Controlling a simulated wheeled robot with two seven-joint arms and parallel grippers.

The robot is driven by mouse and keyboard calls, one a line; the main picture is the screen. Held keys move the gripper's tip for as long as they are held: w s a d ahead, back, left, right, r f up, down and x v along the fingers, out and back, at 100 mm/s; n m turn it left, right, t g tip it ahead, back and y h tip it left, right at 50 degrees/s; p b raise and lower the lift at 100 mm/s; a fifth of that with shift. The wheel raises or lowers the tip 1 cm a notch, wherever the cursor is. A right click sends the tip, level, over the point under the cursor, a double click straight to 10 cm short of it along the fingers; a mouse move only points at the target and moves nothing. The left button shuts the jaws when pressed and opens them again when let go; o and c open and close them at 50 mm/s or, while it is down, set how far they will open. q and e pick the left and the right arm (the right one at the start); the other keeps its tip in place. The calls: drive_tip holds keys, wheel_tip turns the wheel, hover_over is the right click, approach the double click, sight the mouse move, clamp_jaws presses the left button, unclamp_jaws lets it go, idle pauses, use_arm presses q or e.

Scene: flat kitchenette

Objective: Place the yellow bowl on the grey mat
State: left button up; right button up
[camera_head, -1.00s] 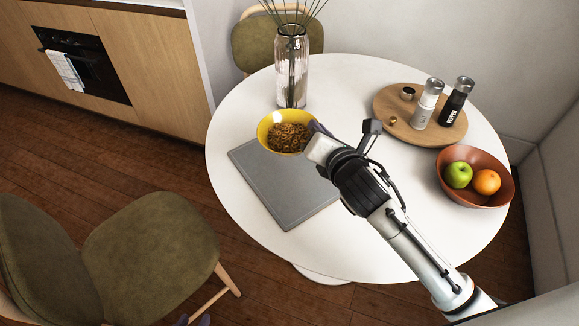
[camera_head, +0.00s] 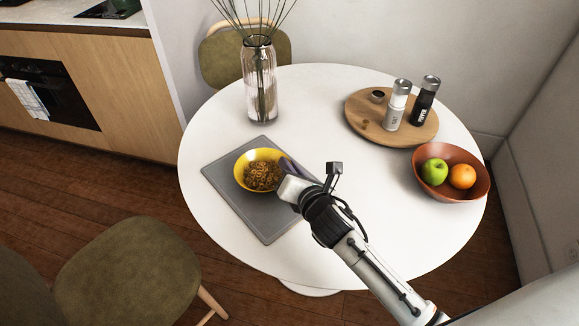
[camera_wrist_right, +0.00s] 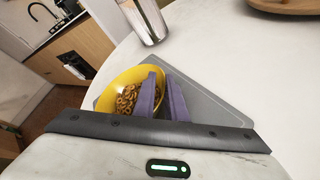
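The yellow bowl (camera_head: 243,164) holds brown ring-shaped cereal and appears upright over the grey mat (camera_head: 265,224), within its back half. My right gripper (camera_head: 284,168) is at the bowl's right side, its purple fingers closed on the rim. In the right wrist view the bowl (camera_wrist_right: 122,80) is left of the narrow finger pair (camera_wrist_right: 163,85), and the near finger hides part of its rim. The mat (camera_wrist_right: 215,107) shows behind and to the right of the fingers. I cannot tell whether the bowl touches the mat or hovers just above it. My left gripper is out of view.
A glass vase (camera_head: 259,85) with stems stands behind the mat. A wooden board (camera_head: 365,117) with shakers and a brown bowl (camera_head: 466,185) with fruit are on the right. The white table's (camera_head: 320,110) middle is clear. A green chair (camera_head: 130,270) stands at front left.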

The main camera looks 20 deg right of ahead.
drive_tip(key=shift+o, duration=1.2)
drive_tip(key=p+v, duration=0.1)
drive_tip(key=v, duration=1.1)
